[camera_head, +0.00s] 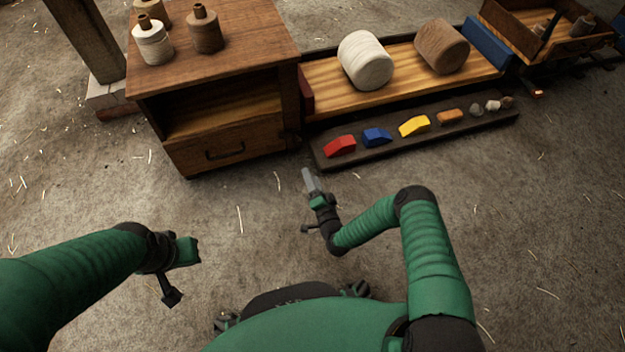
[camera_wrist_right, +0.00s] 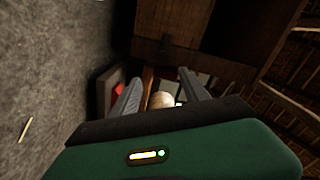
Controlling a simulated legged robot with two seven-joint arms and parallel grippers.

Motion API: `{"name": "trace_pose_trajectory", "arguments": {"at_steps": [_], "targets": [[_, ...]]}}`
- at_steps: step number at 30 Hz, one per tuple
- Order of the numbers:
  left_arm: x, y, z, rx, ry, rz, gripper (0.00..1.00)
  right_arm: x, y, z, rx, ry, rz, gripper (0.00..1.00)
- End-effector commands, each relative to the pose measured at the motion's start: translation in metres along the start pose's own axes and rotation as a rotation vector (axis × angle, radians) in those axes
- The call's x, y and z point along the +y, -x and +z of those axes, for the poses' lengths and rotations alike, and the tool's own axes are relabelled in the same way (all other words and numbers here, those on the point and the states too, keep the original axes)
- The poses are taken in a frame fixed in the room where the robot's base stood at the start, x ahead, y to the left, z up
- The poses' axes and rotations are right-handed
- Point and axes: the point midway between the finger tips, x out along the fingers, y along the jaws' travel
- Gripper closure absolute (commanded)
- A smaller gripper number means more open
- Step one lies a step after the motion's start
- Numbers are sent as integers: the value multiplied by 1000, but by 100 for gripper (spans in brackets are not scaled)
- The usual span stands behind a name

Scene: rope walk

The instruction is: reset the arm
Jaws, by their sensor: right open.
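My right gripper (camera_head: 308,180) is over the bare floor, in front of the wooden cabinet and near the left end of the dark tray. In the right wrist view the gripper (camera_wrist_right: 160,84) has its two grey fingers apart. A pale round thing (camera_wrist_right: 162,100) shows between them in the background; I cannot tell that it touches either finger. My left gripper (camera_head: 184,254) is low on the left over the floor. Its fingers cannot be made out, so its opening is unclear.
The cabinet (camera_head: 205,152) has a shut drawer and several thread spools on top. A low bench (camera_head: 330,92) bears a white roll (camera_head: 366,60) and a brown roll (camera_head: 441,46). The dark tray (camera_head: 335,164) holds coloured blocks and stones. The floor before me is clear.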

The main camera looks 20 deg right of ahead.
Motion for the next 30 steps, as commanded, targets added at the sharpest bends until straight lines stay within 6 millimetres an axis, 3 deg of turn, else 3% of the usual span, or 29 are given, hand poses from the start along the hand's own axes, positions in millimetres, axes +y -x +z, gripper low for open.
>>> {"name": "trace_pose_trajectory", "arguments": {"at_steps": [5,8,13,17,20,23,27,30], "targets": [[0,0,0,0,0,0,100,0,0,0,0,0,0,46],[0,5,-1,0,0,0,100,-11,-4,-2,-27,22,2,46],[0,31,-7,0,0,0,100,-74,-21,-6,-264,229,63,46],[0,54,-13,0,0,0,100,-126,-7,-25,-497,481,176,46],[0,71,-17,0,0,0,100,-163,21,-54,-638,659,283,46],[0,88,-20,0,0,0,100,-200,63,-91,-753,801,404,46],[0,106,-25,0,0,0,100,-243,132,-137,-877,909,556,46],[0,116,-27,0,0,0,100,-268,178,-158,-944,935,635,46]]}}
